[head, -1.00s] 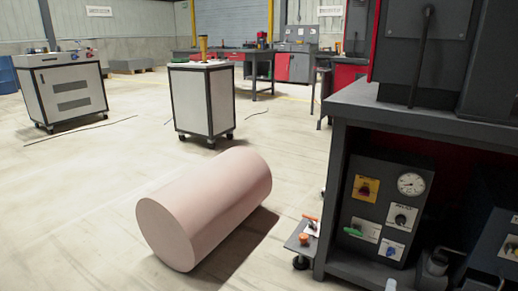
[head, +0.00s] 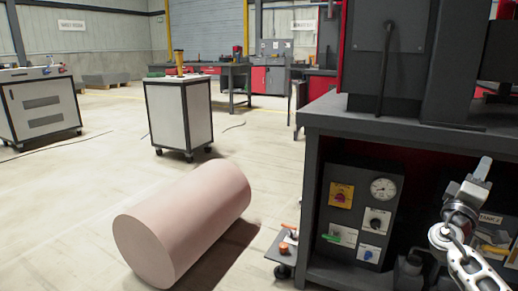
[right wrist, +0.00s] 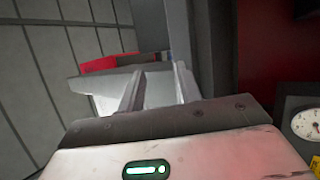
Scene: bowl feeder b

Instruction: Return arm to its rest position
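My right gripper (head: 484,167) shows at the right of the head view, pointing up in front of the dark workbench (head: 400,125). My jointed grey and white arm links lie below it, running out at the lower right corner. In the right wrist view the two fingers (right wrist: 158,88) stand apart with a gap between them, and I see nothing held. A pale surface shows between and behind the fingers. My left gripper is in neither view.
A panel with a gauge (head: 383,188), switches and labels sits under the bench top, left of my right arm. A large pink cylinder (head: 185,222) lies on the floor. A white cart (head: 180,115) stands behind it. Open floor lies at the left.

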